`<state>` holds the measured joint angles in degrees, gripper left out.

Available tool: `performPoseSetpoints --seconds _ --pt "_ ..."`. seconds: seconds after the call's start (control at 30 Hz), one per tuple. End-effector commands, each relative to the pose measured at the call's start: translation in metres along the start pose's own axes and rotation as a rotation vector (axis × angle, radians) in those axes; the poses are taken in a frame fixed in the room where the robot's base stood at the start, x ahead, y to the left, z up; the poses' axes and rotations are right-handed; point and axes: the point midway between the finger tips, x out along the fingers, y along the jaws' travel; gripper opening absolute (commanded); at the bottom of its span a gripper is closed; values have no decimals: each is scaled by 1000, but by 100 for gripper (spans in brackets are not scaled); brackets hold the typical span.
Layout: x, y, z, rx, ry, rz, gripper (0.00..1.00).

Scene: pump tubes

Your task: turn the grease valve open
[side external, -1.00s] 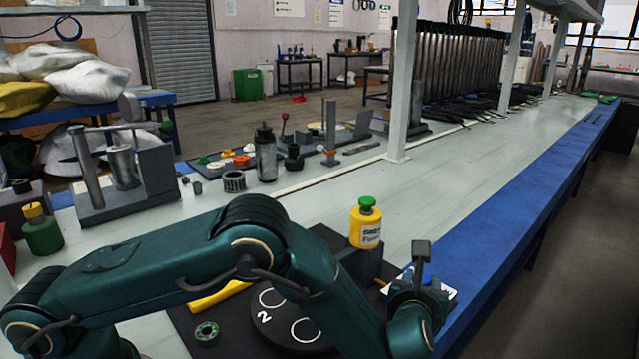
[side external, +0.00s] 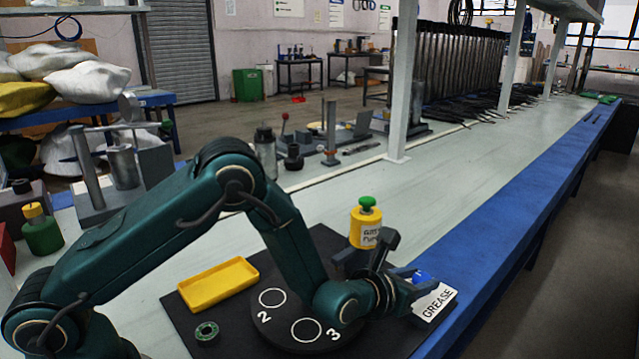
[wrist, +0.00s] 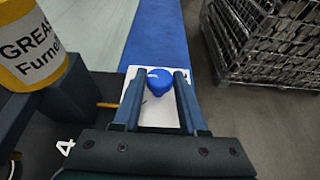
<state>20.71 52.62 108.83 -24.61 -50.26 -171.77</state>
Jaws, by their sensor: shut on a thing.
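The grease valve shows as a blue knob (side external: 422,275) beside a white card (side external: 436,305) printed "GREASE", near the blue bench edge. In the wrist view the knob (wrist: 158,78) sits between my two fingertips. My gripper (wrist: 160,84) is shut on the knob, with a finger on each side of it. In the side view my gripper (side external: 418,283) reaches out to the right at the knob. The knob's lower part is hidden by my fingers and I cannot tell its turn angle.
A yellow grease pump bottle (side external: 366,228) with a green cap stands close behind my wrist.

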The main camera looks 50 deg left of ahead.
Motion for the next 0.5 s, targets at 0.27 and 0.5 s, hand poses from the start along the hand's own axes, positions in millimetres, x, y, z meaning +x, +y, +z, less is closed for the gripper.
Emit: performPoseSetpoints --seconds 0.27,0.5 --pt "0 0 1 2 -2 -4 0" --pt "0 0 1 1 -3 -3 71"
